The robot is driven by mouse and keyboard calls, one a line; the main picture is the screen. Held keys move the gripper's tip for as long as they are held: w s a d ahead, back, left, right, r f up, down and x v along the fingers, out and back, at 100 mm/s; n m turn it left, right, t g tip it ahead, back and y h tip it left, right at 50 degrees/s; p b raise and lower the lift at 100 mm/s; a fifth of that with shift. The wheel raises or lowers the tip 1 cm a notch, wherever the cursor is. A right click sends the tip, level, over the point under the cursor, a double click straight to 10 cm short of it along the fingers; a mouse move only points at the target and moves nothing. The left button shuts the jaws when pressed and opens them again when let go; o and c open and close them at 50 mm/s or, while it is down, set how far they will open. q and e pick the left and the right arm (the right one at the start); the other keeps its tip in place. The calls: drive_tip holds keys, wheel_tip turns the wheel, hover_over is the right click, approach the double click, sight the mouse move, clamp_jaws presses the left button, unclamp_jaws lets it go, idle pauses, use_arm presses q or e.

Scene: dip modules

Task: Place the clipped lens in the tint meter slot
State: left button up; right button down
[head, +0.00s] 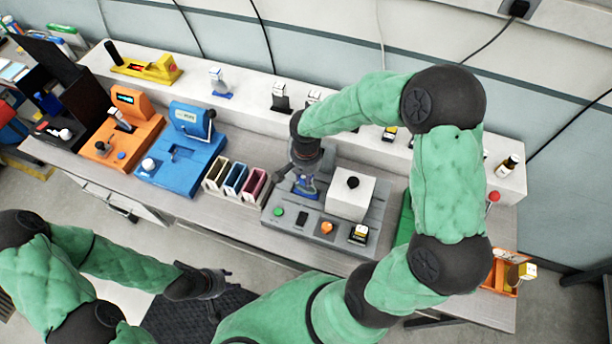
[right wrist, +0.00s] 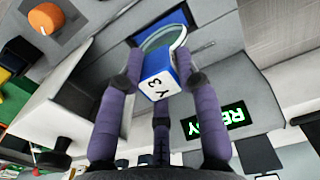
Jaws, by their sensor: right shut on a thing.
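My right gripper (right wrist: 160,72) is shut on the clipped lens, whose blue and white clip (right wrist: 158,82) is marked "Y 3". Whether the lens touches the console or sits in a slot cannot be told. My left gripper (head: 212,283) is low, away from the bench; its finger opening is unclear.
The console carries a white box (head: 350,196) with a black knob, an orange knob (head: 327,228) and a green lit display (right wrist: 218,120). Left of it stand coloured slotted holders (head: 235,180), a blue device (head: 195,140) and an orange device (head: 122,130). A raised shelf runs behind.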

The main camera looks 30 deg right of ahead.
drive_tip(key=shift+f, duration=0.15)
drive_tip(key=c, duration=0.9)
unclamp_jaws()
drive_tip(key=shift+o, duration=0.2)
drive_tip(key=shift+r, duration=0.3)
wheel_tip(320, 180, up, 12)
drive_tip(key=p, duration=0.1)
drive_tip(key=shift+f, duration=0.15)
